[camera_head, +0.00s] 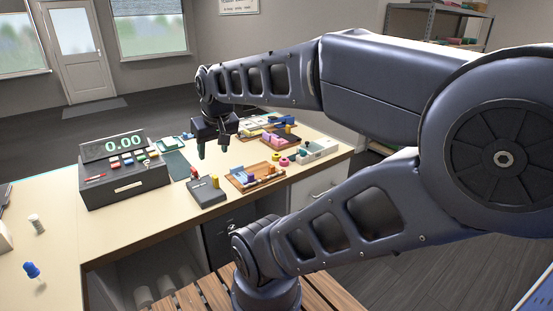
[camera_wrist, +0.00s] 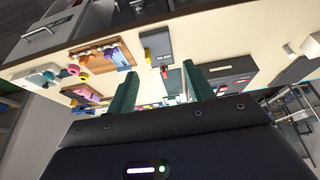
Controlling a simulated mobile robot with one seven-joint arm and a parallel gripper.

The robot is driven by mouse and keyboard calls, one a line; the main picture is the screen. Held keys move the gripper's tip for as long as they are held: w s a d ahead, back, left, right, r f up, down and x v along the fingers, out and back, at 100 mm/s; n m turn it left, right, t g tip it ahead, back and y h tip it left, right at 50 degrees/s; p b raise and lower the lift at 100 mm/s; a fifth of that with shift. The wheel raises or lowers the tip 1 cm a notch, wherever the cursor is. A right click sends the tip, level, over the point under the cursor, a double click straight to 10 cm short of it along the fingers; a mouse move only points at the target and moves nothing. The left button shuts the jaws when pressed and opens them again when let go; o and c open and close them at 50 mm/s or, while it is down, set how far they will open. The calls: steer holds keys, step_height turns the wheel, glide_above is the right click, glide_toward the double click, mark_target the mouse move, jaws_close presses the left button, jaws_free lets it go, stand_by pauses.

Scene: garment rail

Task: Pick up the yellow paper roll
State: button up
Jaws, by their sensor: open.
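Several small yellow pieces show, and I cannot tell for sure which is the yellow paper roll. One yellow piece (camera_head: 215,182) stands on a dark box at the counter's front edge; it also shows in the wrist view (camera_wrist: 147,54). Another yellow piece (camera_head: 287,128) is at the back tray. Small pink ring-like rolls (camera_head: 283,161) lie between the trays and the white box. My gripper (camera_head: 212,148) is open and empty above the counter, left of the trays. In the wrist view its two green fingers (camera_wrist: 160,70) are well apart with nothing between them.
A cash register (camera_head: 123,169) stands left of my gripper. The dark box (camera_head: 206,194), a brown wooden tray (camera_head: 243,183) and a white box (camera_head: 318,152) line the counter's front. A blue pushpin-like object (camera_head: 31,270) is at the near left. The counter's left part is mostly clear.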

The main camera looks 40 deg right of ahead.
steer(key=w+d+f+n+g+h, duration=0.1)
steer(key=w+d+n+g+h, duration=0.15)
steer(key=w+d, duration=0.6)
steer(key=n+g+h, duration=0.9)
steer(key=g, duration=0.1)
glide_above(262, 160)
steer(key=w+a, duration=0.3)
steer(key=a, duration=0.1)
steer(key=shift+m+t+y, duration=0.25)
steer(key=f, duration=2.2)
steer(key=shift+a+f, duration=0.2)
steer(key=shift+f, duration=0.2)
steer(key=shift+w+d+f, duration=0.1)
steer(key=shift+d+f, duration=0.2)
steer(key=shift+f, duration=0.05)
steer(key=x, duration=0.5)
steer(key=shift+d, duration=0.15)
steer(key=shift+s+r+x, duration=0.1)
steer(key=shift+r+x, duration=0.05)
steer(key=shift+x, duration=1.2)
steer(key=shift+s+r+x, duration=0.1)
steer(key=shift+s+x, duration=0.05)
steer(key=shift+x, duration=1.25)
steer(key=c, duration=0.7)
